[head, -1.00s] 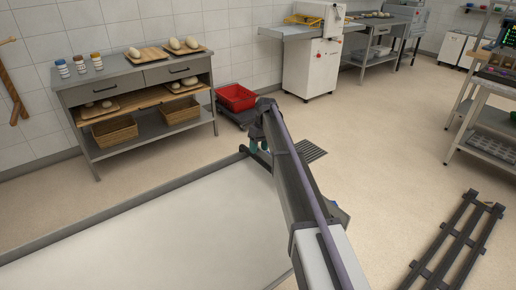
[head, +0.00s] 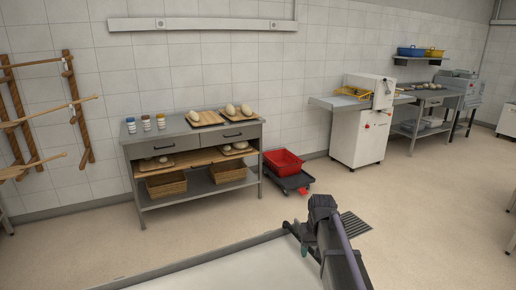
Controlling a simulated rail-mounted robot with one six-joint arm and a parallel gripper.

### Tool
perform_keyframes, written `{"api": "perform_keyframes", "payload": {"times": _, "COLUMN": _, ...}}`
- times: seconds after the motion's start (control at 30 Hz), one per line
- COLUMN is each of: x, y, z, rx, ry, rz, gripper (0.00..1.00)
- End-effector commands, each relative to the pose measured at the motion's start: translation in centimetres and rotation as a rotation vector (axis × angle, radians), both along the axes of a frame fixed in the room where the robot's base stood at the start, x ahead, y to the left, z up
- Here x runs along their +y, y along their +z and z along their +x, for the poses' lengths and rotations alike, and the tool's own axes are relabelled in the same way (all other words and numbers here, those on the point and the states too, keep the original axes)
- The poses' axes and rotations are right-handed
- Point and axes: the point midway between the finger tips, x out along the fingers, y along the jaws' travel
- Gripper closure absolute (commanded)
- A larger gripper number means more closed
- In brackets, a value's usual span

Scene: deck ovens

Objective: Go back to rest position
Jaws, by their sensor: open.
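My gripper (head: 293,231) shows small and dark at the end of my arm, low and right of centre in the head view. It is open, and I see nothing held in it. It hangs above the far edge of a pale, grey-rimmed surface (head: 235,272). My own arm hides part of it.
A grey workbench (head: 190,127) with dough pieces on boards, jars and baskets stands against the wall. A red crate (head: 283,162) sits on a low dark dolly right of it. A white machine (head: 357,140) stands further right. Open floor (head: 420,210) lies to the right.

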Motion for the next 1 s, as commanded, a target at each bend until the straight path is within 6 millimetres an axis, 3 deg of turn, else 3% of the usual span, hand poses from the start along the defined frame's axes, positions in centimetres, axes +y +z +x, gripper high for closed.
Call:
{"api": "perform_keyframes", "payload": {"times": 0.03, "x": 1.0, "y": 1.4, "z": -6.5, "rx": -0.006, "ry": -0.024, "rz": -0.016, "gripper": 0.5}}
{"api": "perform_keyframes", "payload": {"times": 0.1, "x": 1.9, "y": 2.2, "z": -12.0, "rx": -0.013, "ry": -0.047, "rz": -0.039, "gripper": 0.5}}
{"api": "perform_keyframes", "payload": {"times": 0.2, "x": 2.8, "y": 3.1, "z": -17.3, "rx": -0.019, "ry": -0.042, "rz": -0.057, "gripper": 0.5}}
{"api": "perform_keyframes", "payload": {"times": 0.27, "x": 3.2, "y": 3.5, "z": -18.9, "rx": -0.02, "ry": -0.029, "rz": -0.059, "gripper": 0.5}}
{"api": "perform_keyframes", "payload": {"times": 1.0, "x": 3.8, "y": 3.7, "z": -18.9, "rx": -0.019, "ry": -0.011, "rz": -0.058, "gripper": 0.5}}
